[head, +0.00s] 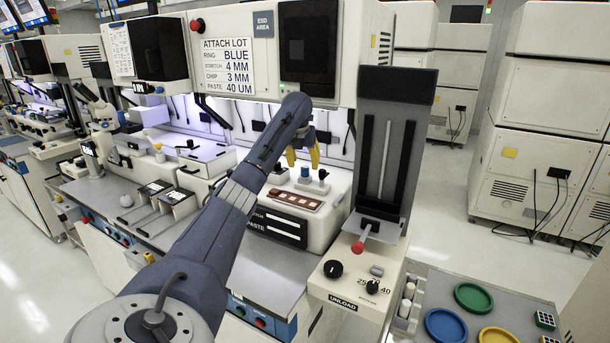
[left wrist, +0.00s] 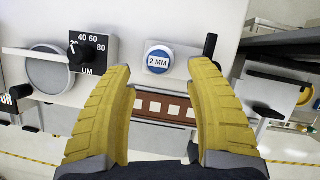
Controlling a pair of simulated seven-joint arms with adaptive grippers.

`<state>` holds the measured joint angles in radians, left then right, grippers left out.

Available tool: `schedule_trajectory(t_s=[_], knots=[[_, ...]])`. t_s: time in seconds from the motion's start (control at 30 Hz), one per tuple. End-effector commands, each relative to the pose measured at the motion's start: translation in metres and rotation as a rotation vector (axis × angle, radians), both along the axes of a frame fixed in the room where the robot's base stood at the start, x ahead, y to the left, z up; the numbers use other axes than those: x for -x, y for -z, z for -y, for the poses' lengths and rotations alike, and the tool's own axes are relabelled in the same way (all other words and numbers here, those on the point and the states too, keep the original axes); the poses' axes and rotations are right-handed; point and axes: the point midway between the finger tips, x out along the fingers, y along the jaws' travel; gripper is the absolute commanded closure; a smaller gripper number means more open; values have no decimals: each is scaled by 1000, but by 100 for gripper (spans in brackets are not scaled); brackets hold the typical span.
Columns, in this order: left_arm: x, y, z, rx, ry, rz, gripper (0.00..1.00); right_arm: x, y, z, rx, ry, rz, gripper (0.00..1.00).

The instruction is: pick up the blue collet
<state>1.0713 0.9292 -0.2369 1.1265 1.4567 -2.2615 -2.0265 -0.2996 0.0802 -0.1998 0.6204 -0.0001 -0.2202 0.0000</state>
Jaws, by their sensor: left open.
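The blue collet (head: 305,173) stands upright on the light machine block below my left gripper in the head view. In the left wrist view the blue collet (left wrist: 158,59) shows a round white top marked "2 MM" with a blue rim. My left gripper (head: 302,156) has yellow fingers, spread and empty. In the left wrist view the left gripper (left wrist: 161,72) has its fingertips on either side of the collet in the picture, apart from it. The exact height above it is hard to tell. My right gripper is not in view.
A brown strip with pale squares (head: 295,199) lies in front of the collet. A dial (left wrist: 75,50) marked 20 to 80 UM stands left of it. A dark handle (left wrist: 210,45) stands to the right. A tall dark magazine (head: 385,150) flanks the block. Coloured rings (head: 446,327) lie at bottom right.

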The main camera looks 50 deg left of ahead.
Motion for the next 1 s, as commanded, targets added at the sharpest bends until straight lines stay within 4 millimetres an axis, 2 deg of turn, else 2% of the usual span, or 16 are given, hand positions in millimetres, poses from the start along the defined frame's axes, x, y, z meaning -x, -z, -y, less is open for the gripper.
schedule_trajectory(t_s=[0.17, 0.6, 0.97, 1.0], knots=[[-2, 6, -1, 1, -1, -1, 45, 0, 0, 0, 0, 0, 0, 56], [-14, 48, -12, 1, -1, -1, 45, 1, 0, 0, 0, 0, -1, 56], [-16, 52, -13, 0, -1, 0, 44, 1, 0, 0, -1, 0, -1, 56], [-16, 52, -13, 0, -1, 0, 49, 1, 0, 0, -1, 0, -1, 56]])
